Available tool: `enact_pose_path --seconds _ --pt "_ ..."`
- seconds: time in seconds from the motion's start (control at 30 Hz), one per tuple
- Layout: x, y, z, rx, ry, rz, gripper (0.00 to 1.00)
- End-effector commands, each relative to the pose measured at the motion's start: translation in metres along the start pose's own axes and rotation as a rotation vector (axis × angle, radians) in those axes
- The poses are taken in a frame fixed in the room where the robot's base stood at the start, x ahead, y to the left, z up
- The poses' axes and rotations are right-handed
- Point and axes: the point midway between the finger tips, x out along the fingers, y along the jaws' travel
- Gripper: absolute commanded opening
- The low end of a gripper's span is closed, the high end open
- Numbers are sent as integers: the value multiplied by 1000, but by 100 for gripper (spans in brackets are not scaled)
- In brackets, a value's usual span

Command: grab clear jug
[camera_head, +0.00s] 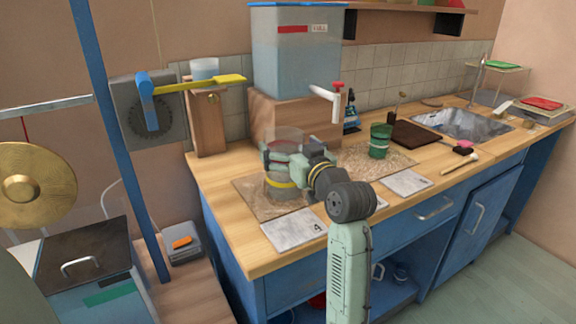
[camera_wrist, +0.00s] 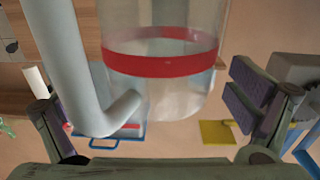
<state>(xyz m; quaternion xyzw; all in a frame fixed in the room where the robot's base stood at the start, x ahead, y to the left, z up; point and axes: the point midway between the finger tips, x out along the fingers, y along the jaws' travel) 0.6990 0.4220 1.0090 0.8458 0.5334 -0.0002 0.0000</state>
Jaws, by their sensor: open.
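The clear jug (camera_wrist: 180,88) is see-through, with a red band around it and a thick pale handle on its left in the wrist view. In the head view the jug (camera_head: 286,135) stands above the left end of the wooden counter, partly hidden by my gripper (camera_head: 277,160). In the wrist view my gripper (camera_wrist: 146,105) is open, one finger on each side of the jug and handle. Gaps show beside both fingers. A clear part with a yellow band (camera_head: 279,184) shows below my gripper; I cannot tell whether it belongs to the same jug.
A large blue-lidded tank (camera_head: 295,60) stands on a wooden box behind the jug, with a white tap (camera_head: 327,95). A green cup (camera_head: 380,140) stands to the right. A yellow lever (camera_head: 215,82) juts out at left. The counter's front holds pale numbered tiles (camera_head: 293,230).

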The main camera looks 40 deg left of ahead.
Motion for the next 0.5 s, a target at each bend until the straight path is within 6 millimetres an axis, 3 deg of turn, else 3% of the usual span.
enact_pose_path --seconds 0.17,0.5 --pt "0 0 0 -1 0 0 100" --pt "0 0 0 0 0 1 77"
